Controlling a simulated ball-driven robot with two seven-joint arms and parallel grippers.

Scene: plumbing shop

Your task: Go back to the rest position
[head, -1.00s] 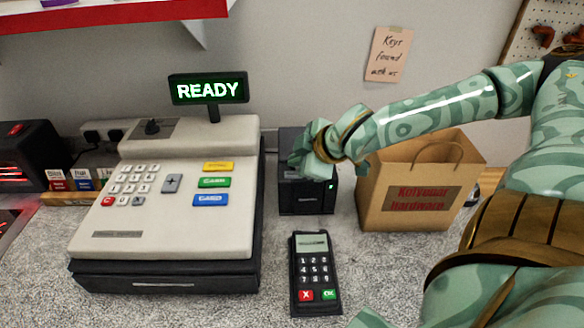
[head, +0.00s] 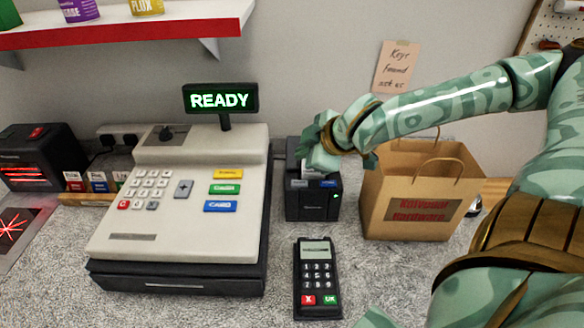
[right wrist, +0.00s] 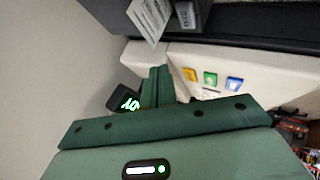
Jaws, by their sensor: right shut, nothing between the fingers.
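My right gripper (head: 318,150) is shut and empty. In the head view it hangs just above the black receipt printer (head: 313,205) and hides part of the printer's top. In the right wrist view its green fingers (right wrist: 158,86) are closed together, with nothing between them. A white printed paper slip (right wrist: 150,18) shows beyond the fingertips there, apart from them, beside the dark printer.
The cash register (head: 185,225) stands left of the printer, its display (head: 220,100) reading READY. A card terminal (head: 317,278) lies in front of the printer. A paper bag (head: 415,200) stands close right, under my forearm. A red-edged shelf (head: 120,33) is above left.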

